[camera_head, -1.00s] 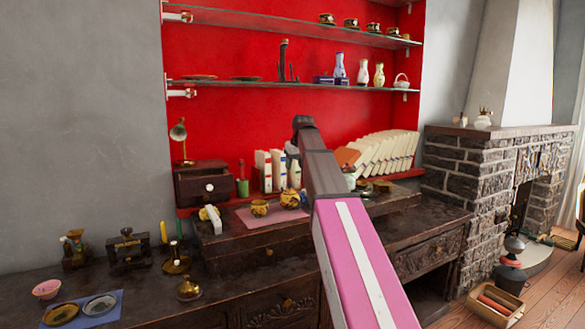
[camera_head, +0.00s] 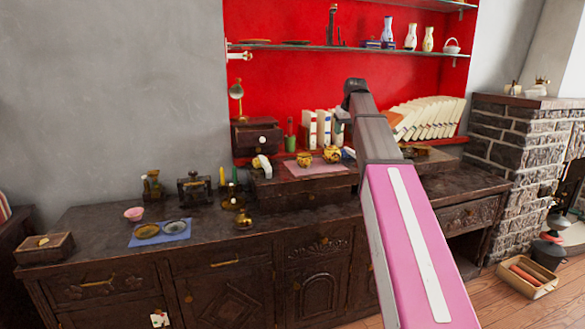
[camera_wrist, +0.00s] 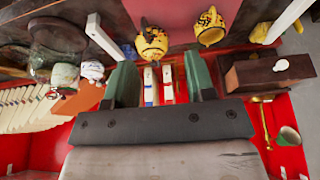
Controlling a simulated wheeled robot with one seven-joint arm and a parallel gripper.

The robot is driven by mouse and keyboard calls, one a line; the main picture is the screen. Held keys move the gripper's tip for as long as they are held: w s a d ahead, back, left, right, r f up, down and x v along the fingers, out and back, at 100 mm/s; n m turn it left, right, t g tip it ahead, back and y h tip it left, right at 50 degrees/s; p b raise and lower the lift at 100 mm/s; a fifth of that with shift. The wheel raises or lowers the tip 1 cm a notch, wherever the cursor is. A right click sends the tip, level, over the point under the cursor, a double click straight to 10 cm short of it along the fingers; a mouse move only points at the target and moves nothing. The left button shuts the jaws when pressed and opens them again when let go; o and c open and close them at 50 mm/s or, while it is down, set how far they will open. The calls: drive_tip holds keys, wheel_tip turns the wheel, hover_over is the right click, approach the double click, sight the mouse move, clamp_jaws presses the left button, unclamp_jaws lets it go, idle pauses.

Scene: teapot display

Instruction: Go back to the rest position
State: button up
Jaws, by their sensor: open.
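My gripper (camera_wrist: 161,82) is open, with its two green fingers apart and nothing between them in the wrist view. White books (camera_wrist: 158,84) show beyond the gap. In the head view, my arm reaches up toward the red alcove, and the gripper end is mostly hidden behind the arm near the books (camera_head: 322,128). Two yellow-and-black pots stand on a pink mat (camera_head: 310,169): the left pot (camera_head: 304,159) and the right pot (camera_head: 332,154). They also show in the wrist view, one pot (camera_wrist: 152,44) near a fingertip and the other (camera_wrist: 210,27) farther off, both apart from the gripper.
A dark small cabinet (camera_head: 257,137) stands left of the books, with a row of leaning pale books (camera_head: 430,118) on the right. A glass shelf (camera_head: 350,50) with vases is above. The sideboard (camera_head: 90,225) holds a blue mat (camera_head: 160,234) with dishes. A crate (camera_head: 527,278) sits on the floor.

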drive_tip(key=s+f+m+g, duration=0.1)
drive_tip(key=s+f, duration=0.3)
drive_tip(key=f, duration=0.6)
drive_tip(key=s+f, duration=0.4)
drive_tip(key=f, duration=0.6)
drive_tip(key=s+f+m+g, duration=0.1)
drive_tip(key=s+f, duration=0.4)
drive_tip(key=f, duration=0.4)
drive_tip(key=s+a+f+m+g+h, duration=0.1)
drive_tip(key=s+f+g, duration=0.1)
drive_tip(key=s+f, duration=1.7)
drive_tip(key=shift+s+a+f, duration=0.2)
drive_tip(key=shift+s+f, duration=0.2)
drive_tip(key=shift+f, duration=0.25)
